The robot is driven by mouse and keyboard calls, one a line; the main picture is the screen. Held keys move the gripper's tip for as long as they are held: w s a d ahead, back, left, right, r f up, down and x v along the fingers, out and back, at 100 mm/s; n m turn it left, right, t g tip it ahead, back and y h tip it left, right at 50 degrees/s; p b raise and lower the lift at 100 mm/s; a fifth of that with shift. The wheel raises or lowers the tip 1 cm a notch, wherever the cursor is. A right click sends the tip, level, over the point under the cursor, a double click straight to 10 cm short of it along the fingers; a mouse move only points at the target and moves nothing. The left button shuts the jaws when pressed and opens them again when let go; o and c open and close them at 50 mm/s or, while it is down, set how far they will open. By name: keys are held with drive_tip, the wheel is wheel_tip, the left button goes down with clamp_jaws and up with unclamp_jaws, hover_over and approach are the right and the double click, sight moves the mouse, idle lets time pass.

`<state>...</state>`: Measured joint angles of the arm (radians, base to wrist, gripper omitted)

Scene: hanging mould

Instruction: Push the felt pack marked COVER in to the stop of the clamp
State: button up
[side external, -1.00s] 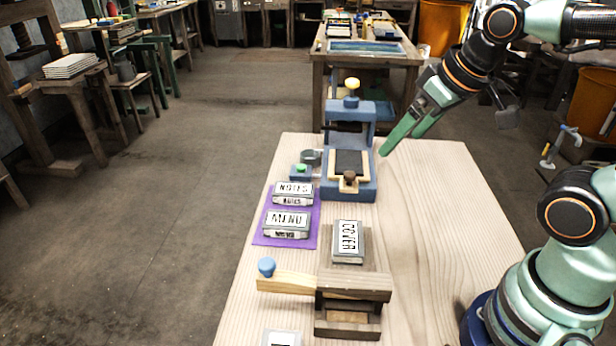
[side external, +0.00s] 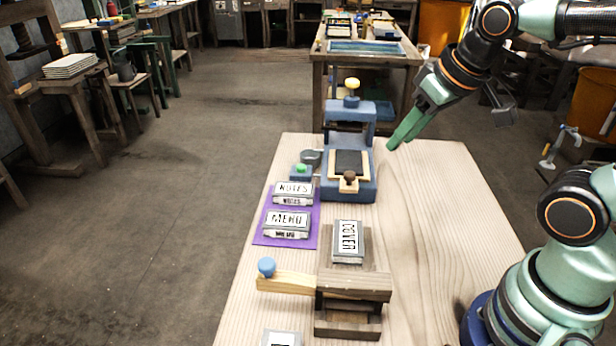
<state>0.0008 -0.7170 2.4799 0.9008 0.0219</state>
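The felt pack marked COVER (side external: 348,238) is a grey block with a white lettered top. It lies on the wooden bed of the clamp (side external: 352,288), on the far side of the clamp's dark crossbar. A gap of bed seems to show between the pack and the crossbar; the stop itself is not clearly visible. My gripper (side external: 391,147) is well away from the pack, above the far right part of the table beside the blue press. Its green fingers point down-left, overlap in this view and hold nothing visible.
The clamp's wooden lever with a blue knob (side external: 267,266) sticks out left. Packs marked NOTES (side external: 294,188) and MENU (side external: 287,222) lie on a purple mat (side external: 262,238). The blue press (side external: 366,190) stands behind. The table's right side is clear.

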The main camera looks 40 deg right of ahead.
sight(348, 242)
drive_tip(key=shift+w+f+m, duration=0.2)
drive_tip(key=shift+w+m, duration=0.1)
drive_tip(key=shift+w, duration=0.2)
clamp_jaws()
drive_tip(key=w+d+f+m+g, duration=0.2)
drive_tip(key=w+f+m+g, duration=0.3)
drive_tip(key=w+f+m, duration=0.5)
drive_tip(key=shift+n, duration=0.9)
drive_tip(key=f, duration=0.8)
drive_tip(key=w+f, duration=0.1)
drive_tip(key=f, duration=0.3)
drive_tip(key=shift+a+f, duration=0.1)
drive_tip(key=shift+a, duration=0.1)
drive_tip(key=shift+s+a+f, duration=0.25)
drive_tip(key=shift+s+a, duration=0.55)
drive_tip(key=shift+a, duration=0.15)
drive_tip(key=shift+s+a, duration=0.5)
